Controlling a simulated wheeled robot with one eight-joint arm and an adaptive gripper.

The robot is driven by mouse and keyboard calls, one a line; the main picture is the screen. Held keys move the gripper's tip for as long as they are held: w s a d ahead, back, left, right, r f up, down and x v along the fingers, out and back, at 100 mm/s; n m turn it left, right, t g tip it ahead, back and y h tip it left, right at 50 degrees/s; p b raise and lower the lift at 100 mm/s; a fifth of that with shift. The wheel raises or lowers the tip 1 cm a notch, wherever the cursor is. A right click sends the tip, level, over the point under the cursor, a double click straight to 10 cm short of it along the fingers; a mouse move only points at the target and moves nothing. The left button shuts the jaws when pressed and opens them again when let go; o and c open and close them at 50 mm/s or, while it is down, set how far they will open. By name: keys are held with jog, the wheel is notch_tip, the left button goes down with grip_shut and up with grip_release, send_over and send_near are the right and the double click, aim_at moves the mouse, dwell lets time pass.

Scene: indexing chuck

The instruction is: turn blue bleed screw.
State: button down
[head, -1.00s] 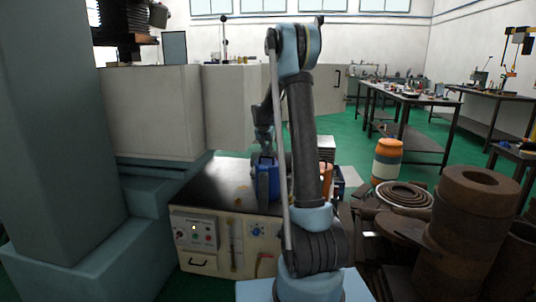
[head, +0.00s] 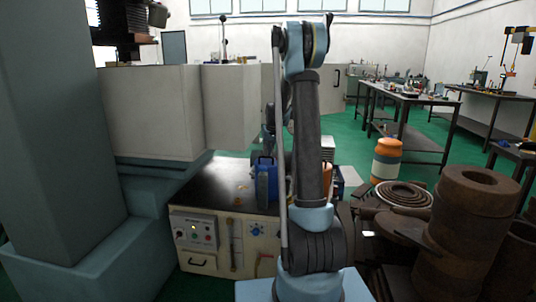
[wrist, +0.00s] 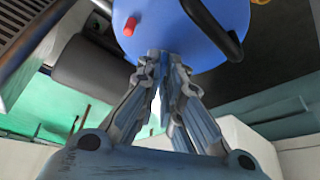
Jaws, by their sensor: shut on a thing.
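My gripper (wrist: 168,66) shows in the wrist view with its fingers drawn together at the lower edge of a large rounded blue part (wrist: 170,25). It is shut there, and what lies between the tips is mostly hidden. The blue part carries a red peg (wrist: 130,26) and a curved black handle (wrist: 212,27). I cannot tell whether the blue part itself is the bleed screw. In the head view a blue thing (head: 265,182) stands on the cabinet top, with my wrist just above and behind it. My arm hides much of that spot.
The cabinet (head: 215,232) has a dark top and a front panel with buttons and a blue dial (head: 255,231). Large pale machine housing (head: 150,112) stands behind it. Brown metal cylinders (head: 468,215) and an orange-white drum (head: 387,159) stand to the right.

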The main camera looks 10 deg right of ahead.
jog(key=n+y, duration=0.1)
jog(key=n, duration=0.2)
jog(key=n+g+y, duration=0.1)
jog(key=n, duration=0.3)
jog(key=shift+w+d, duration=0.1)
jog(key=shift+d, duration=0.1)
dwell(0.5)
jog(key=c, duration=1.8)
grip_release()
jog(key=shift+o, duration=0.2)
jog(key=shift+r, duration=0.1)
jog(key=v, duration=1.1)
jog(key=shift+d+r, duration=0.3)
jog(key=shift+d, duration=0.05)
